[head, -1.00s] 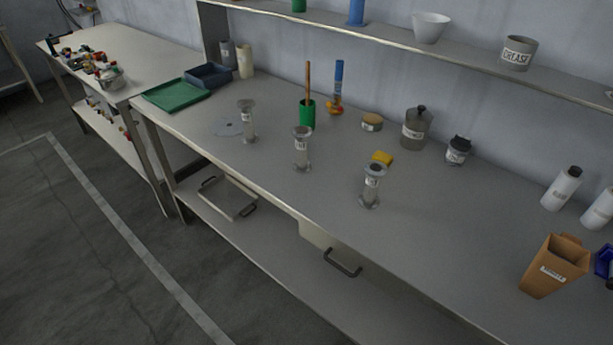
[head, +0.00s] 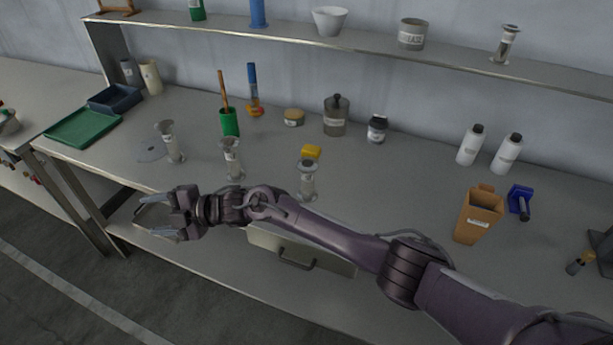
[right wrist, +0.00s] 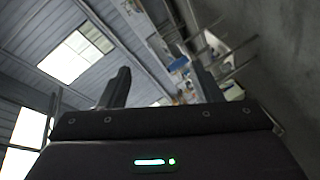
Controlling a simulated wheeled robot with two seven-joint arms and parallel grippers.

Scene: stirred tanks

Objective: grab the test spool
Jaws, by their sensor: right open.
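Three clear, spool-shaped pieces with flared ends and small labels stand upright on the grey bench (head: 400,215): a left spool (head: 172,143), a middle spool (head: 232,160) and a right spool (head: 308,181). A similar spool (head: 506,45) stands on the upper shelf. I cannot read which label says test. My right gripper (head: 148,217) is open and empty, beyond the bench's front edge, left of and nearer than the middle spool. My right forearm passes just in front of the right spool. The right wrist view shows the open fingers (right wrist: 163,82) with no spool recognizable. My left gripper is out of view.
A green tray (head: 82,126) lies at left. A handled drawer (head: 300,252) is under the bench edge.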

